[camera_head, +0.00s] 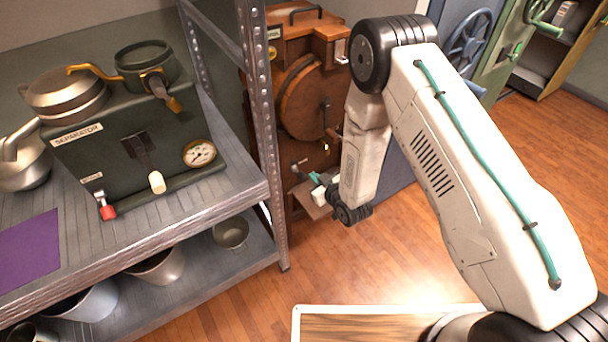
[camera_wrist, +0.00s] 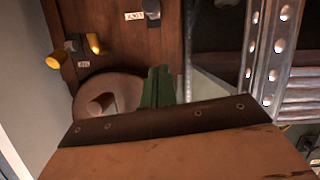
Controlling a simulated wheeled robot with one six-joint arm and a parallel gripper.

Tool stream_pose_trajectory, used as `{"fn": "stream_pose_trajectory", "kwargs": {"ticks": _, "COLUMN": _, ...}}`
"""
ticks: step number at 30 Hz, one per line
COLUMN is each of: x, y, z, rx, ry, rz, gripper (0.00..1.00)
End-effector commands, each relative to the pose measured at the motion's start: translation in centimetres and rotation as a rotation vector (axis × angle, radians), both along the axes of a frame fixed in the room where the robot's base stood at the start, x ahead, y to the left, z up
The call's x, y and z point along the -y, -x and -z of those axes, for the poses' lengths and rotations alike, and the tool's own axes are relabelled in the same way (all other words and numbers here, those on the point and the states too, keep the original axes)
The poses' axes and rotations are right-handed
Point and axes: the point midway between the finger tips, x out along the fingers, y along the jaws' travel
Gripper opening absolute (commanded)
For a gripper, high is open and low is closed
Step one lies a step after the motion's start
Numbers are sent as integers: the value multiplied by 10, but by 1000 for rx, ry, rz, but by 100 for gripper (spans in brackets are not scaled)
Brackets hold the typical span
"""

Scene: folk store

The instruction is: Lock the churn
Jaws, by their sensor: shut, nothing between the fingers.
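The churn (camera_head: 284,127) is a tall wooden cabinet with a round wooden lid (camera_head: 300,98) on its front, behind the shelf rack. A dark lever (camera_head: 326,112) hangs at the lid's right side. A small metal part with a reddish end (camera_head: 299,163) sits lower on the front. My gripper (camera_head: 313,178) is low before the churn front; its green fingers also show in the wrist view (camera_wrist: 158,86), closed together and empty. Beside them there is a round brown disc with a peg (camera_wrist: 98,103). Yellow-tipped knobs (camera_wrist: 95,44) and small labels (camera_wrist: 134,16) are on the wooden panel. Whether the fingers touch anything is unclear.
A wooden flap (camera_wrist: 170,155) with a dark edge fills the near part of the wrist view. A metal shelf rack (camera_head: 262,120) holding a separator (camera_head: 130,150) stands close on the left. Wooden floor (camera_head: 400,245) is open right of the churn.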

Motion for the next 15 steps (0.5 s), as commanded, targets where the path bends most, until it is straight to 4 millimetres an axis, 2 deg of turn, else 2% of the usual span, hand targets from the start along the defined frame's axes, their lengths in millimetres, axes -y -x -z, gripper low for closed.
{"fn": "stream_pose_trajectory", "kwargs": {"ticks": 15, "x": -48, "y": -78, "z": 36, "rx": 0, "ry": -1, "rz": 1, "gripper": 0}}
